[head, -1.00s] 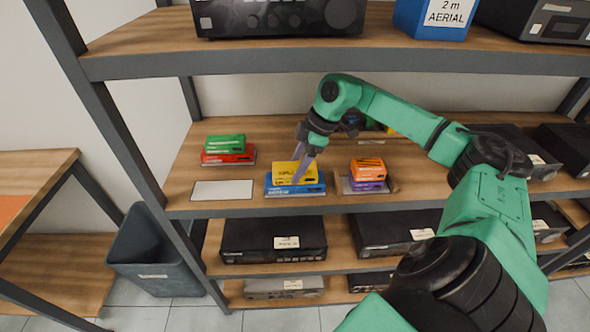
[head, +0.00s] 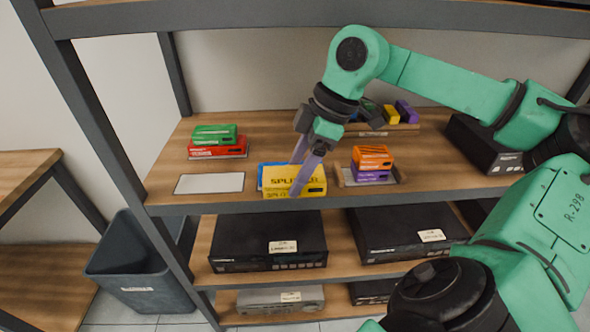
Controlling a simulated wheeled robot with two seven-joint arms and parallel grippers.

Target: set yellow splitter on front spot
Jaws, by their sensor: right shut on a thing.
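The yellow splitter box (head: 281,183) is between the purple-grey fingers of my right gripper (head: 303,177), at the shelf's front edge. My right gripper is shut on it. It overlaps a blue box (head: 272,167) in the picture and hides most of it. The box seems lifted toward me, but the gap between the two is hard to judge. A flat white rectangle (head: 209,183), bare, lies left of it near the front edge, apparently the front spot. My left gripper is not in view.
A green box (head: 214,132) on a red box (head: 218,152) stands behind the white rectangle. Right of the splitter, an orange box (head: 372,152) sits on a purple one (head: 371,176) in a shallow tray (head: 395,177). Black hi-fi units (head: 268,242) fill the shelf below.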

